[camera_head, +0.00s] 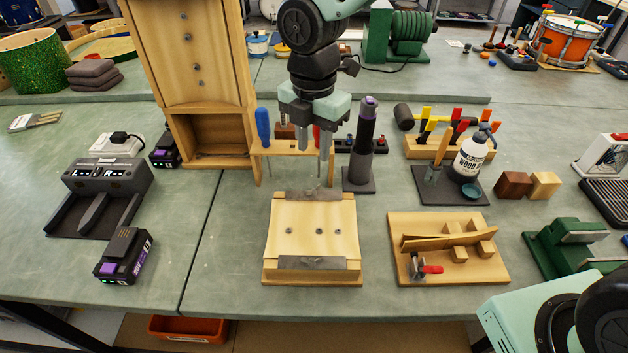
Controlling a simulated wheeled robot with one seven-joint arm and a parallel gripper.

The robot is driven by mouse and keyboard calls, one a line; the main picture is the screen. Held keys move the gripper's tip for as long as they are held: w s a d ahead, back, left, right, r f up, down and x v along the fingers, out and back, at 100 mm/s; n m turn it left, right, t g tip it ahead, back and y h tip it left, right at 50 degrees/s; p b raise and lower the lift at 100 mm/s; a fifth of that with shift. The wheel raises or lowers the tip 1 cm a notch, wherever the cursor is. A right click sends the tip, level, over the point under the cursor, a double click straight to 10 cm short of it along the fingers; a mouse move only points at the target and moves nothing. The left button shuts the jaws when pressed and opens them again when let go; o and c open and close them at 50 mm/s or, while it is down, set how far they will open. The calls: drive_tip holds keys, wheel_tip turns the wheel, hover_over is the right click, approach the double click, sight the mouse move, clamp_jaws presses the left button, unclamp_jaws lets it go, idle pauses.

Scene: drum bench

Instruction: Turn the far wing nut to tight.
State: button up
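A pale wooden block (312,255) stands in the middle of the bench, with a dark metal strip along its far edge (290,195) and another along its near edge (312,263). Several small dark round fittings sit on its top face. I cannot clearly make out a wing nut; a small blurred grey shape shows at the far strip, just below my fingers. My gripper (314,152) points down over the far side of the block. Whether the fingertips touch anything is too small to tell.
A tall wooden case (190,60) stands behind left. A wooden tool rack (270,147) is behind my gripper, and a dark cylinder on a stand (364,150) is close at right. A board with a red-handled clamp (480,270) lies right. Bare bench lies left of the block.

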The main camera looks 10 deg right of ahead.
sight(313, 191)
wheel_tip(313, 191, down, 11)
drive_tip(key=shift+r, duration=0.1)
idle(0.3)
clamp_jaws()
